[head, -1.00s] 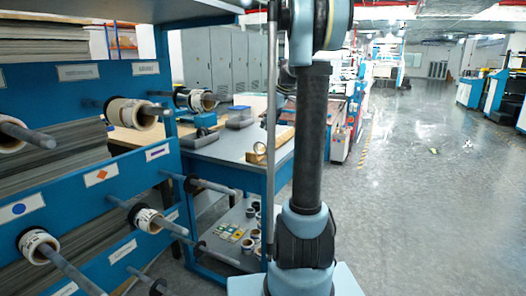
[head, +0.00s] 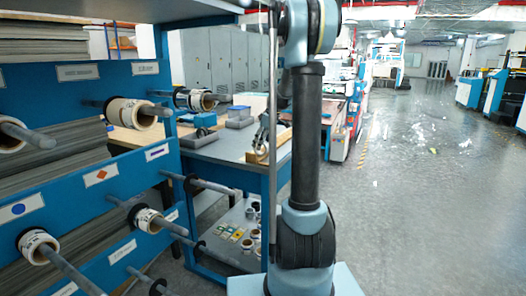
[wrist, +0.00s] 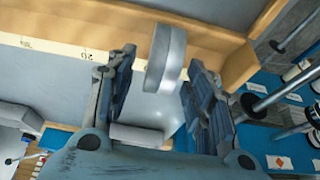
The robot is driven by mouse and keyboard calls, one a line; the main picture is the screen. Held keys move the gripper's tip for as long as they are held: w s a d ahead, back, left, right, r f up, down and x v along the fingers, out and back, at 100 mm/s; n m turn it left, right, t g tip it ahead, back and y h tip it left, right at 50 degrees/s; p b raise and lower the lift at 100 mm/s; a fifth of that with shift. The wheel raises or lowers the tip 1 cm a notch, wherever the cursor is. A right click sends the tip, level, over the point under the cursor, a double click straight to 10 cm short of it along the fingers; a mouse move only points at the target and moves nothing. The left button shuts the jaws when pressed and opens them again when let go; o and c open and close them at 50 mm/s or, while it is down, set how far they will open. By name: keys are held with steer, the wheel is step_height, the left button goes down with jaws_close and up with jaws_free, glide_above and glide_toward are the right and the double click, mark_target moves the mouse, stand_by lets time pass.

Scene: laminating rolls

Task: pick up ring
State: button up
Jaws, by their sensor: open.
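The ring (wrist: 166,58) is a pale grey band standing on edge near a wooden strip in the wrist view. My gripper (wrist: 162,66) is open, with one finger on each side of the ring; a gap shows on both sides. I cannot tell whether the ring is fully between the finger pads or just beyond them. In the head view my gripper (head: 264,134) is over the blue-framed table, partly behind a pole, and hides most of the ring.
The grey-topped table (head: 225,147) carries a wooden strip (head: 282,138) and grey blocks (head: 240,116). A blue rack (head: 60,110) at left has protruding rods with rolls (head: 130,113). Open floor (head: 430,190) lies to the right.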

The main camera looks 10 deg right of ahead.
jaws_close()
